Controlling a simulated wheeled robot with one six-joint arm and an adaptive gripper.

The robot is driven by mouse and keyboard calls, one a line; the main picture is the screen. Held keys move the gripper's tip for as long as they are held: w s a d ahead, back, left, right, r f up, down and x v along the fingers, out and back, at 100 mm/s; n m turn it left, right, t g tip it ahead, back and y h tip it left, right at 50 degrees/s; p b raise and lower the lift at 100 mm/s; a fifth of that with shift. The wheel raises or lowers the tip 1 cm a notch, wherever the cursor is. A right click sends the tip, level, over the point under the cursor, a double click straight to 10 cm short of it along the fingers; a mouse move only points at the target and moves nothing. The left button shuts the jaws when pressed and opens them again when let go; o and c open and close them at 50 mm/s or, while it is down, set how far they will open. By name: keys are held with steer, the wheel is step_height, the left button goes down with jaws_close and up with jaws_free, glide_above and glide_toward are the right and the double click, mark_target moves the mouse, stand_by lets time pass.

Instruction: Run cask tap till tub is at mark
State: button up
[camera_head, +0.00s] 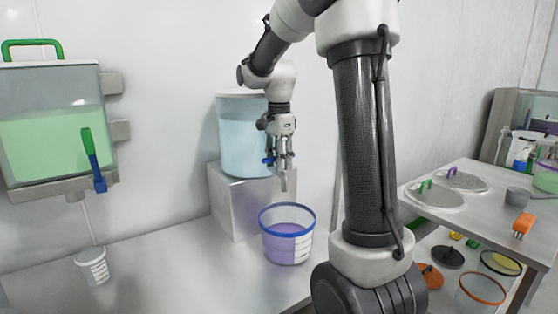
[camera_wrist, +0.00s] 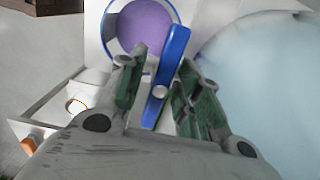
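The cask (camera_head: 243,135) of pale blue liquid stands on a grey block; its side also fills the right of the wrist view (camera_wrist: 265,85). Its blue tap handle (camera_wrist: 168,62) lies slantwise between my fingers; in the head view the tap is mostly hidden by my gripper (camera_head: 281,165). My gripper (camera_wrist: 160,88) is open around the handle, with a gap at the left finger; contact at the right finger is unclear. The blue-rimmed tub (camera_head: 287,236) stands below, purple inside, with white marks on its front. I cannot make out the liquid level against a mark, nor any stream.
A green-filled tank (camera_head: 52,130) with a green-and-blue lever hangs at the left, above a small white cup (camera_head: 92,266). The right table (camera_head: 480,215) holds round lids, an orange clip and containers. The bench (camera_head: 180,270) is clear between cup and tub.

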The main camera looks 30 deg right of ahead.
jaws_close()
steer(key=shift+n, duration=1.3)
steer(key=shift+o, duration=1.6)
jaws_free()
steer(key=shift+r, duration=0.1)
step_height(320, 180, up, 12)
steer(key=shift+c, duration=0.4)
